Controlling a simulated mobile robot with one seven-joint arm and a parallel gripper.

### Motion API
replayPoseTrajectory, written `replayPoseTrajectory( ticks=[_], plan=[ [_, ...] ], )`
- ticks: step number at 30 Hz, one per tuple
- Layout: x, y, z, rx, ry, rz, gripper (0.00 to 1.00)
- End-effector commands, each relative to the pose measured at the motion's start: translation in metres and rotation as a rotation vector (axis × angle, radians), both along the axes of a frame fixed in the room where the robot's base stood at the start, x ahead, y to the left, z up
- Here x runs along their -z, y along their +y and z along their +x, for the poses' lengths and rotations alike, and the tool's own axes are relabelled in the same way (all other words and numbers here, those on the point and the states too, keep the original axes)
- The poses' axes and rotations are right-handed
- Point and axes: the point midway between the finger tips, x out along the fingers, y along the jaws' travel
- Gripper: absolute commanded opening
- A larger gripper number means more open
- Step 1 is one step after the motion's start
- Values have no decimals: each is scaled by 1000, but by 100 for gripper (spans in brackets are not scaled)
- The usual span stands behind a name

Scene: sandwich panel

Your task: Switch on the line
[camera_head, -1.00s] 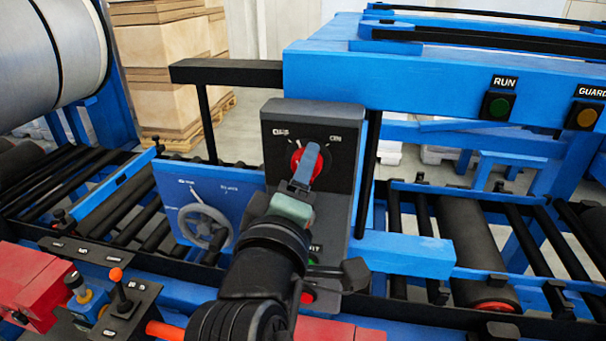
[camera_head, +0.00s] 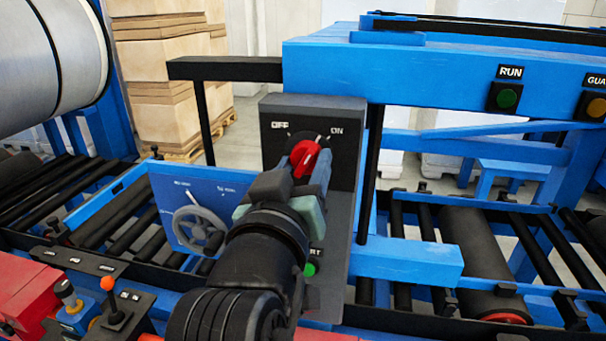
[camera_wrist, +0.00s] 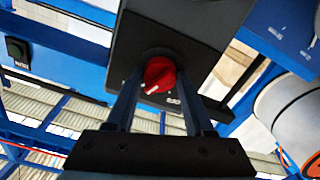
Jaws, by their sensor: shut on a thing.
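The red rotary knob (camera_head: 305,158) is on a dark upright panel (camera_head: 268,150), with OFF printed at its upper left and ON at its upper right. Its white mark points up between the two labels, leaning toward ON in the head view. The knob also shows in the wrist view (camera_wrist: 159,73). My gripper (camera_head: 312,172) is shut on the knob, with one finger on each side in the wrist view (camera_wrist: 160,88). The wrist is rolled, and my arm hides the lower part of the panel.
A green RUN button (camera_head: 507,98) and an amber GUARD button (camera_head: 594,105) are on the blue beam at right. A grey handwheel (camera_head: 199,228) is left of my arm. A green button (camera_head: 310,269) is beside my wrist. An orange-topped lever (camera_head: 110,290) stands at lower left.

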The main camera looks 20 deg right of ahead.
Motion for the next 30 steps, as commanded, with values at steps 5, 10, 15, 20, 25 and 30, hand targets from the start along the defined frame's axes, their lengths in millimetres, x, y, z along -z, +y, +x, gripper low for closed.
replayPoseTrajectory(
  ticks=[5,10,15,20,25,30],
  plan=[
    [2,1,0,-1,-75,110,0],
    [1,0,0,-1,-127,188,0],
    [1,0,0,0,-159,235,0],
    [0,0,0,0,-174,258,0],
    [0,0,0,0,-179,264,0],
    [0,0,0,0,-179,264,0]
  ],
)
